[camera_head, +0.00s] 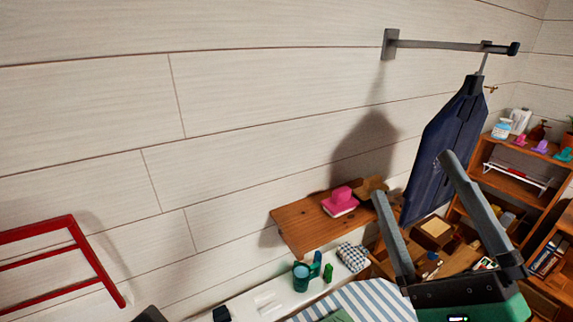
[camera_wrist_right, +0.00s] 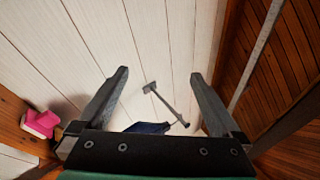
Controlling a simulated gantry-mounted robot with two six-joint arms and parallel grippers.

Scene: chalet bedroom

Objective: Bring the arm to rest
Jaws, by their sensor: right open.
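My right gripper (camera_head: 413,175) is raised at the lower right of the head view, in front of the hanging dark blue garment (camera_head: 450,130). Its two grey fingers are spread wide with nothing between them. The right wrist view also shows the open fingers, pointing toward the pale plank wall and a wall rail (camera_wrist_right: 150,88). My left gripper cannot be made out; only a small dark piece shows at the bottom edge of the head view, and I cannot tell what it is.
A wooden wall shelf (camera_head: 290,232) holds a pink item (camera_head: 341,197). Below are a white surface (camera_head: 240,306) with a teal mug (camera_head: 301,276) and striped cloth (camera_head: 360,302). A wooden shelf unit (camera_head: 515,185) stands right; a red frame (camera_head: 75,231) is left. The upper left shows bare wall.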

